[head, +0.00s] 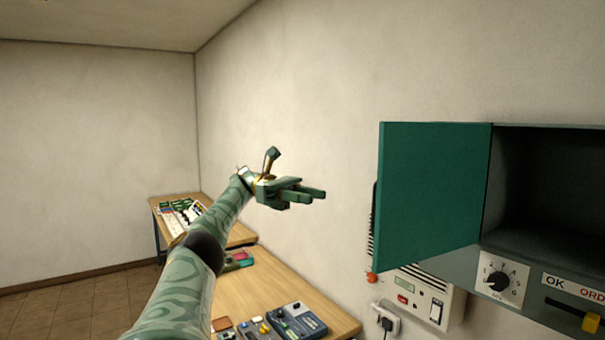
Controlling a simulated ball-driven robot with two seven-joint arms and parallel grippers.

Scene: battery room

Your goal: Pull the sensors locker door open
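A teal locker door (432,190) stands swung out to the left of its dark locker (545,195) on the right. The door's hinge side meets the locker's left edge, and the inside shows as a dark hollow. No "sensors" label is readable. My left gripper (312,196) is in the middle of the view, pointing right toward the door's free edge. A visible gap separates it from the door in the picture, and it holds nothing that I can see. Its fingers appear close together, but their spacing is unclear from this angle. My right gripper is out of view.
Below the locker are a dial (498,281), an "OK ORD" label (575,288) and a yellow-ended slider (590,322). A white wall unit (428,300) hangs below the door. A wooden bench (250,292) carries devices. The wall area above my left gripper is clear.

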